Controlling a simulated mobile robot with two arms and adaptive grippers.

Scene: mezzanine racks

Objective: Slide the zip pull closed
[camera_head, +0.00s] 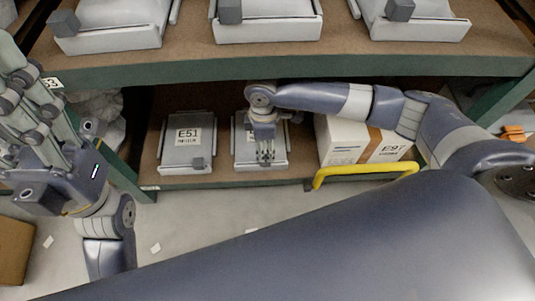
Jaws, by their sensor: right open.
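My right gripper (266,160) points down over the middle pale grey case on the lower shelf (245,165) and covers much of its top and label. The gripper is open; I cannot tell whether it touches the case. No zip pull can be made out for certain. The neighbouring case marked E51 (187,146) has a small dark grey block (198,163) at its lower right; any such block on the middle case is hidden or too small to tell. My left gripper (22,85) is raised at the left edge, close to the camera, its finger opening unclear.
Pale cases with grey blocks (230,12) line the upper shelf, whose green front edge (200,70) overhangs the lower one. A white carton (345,138) with a brown band stands right of the middle case, behind a yellow rail (365,168). Paper scraps (155,248) lie on the floor.

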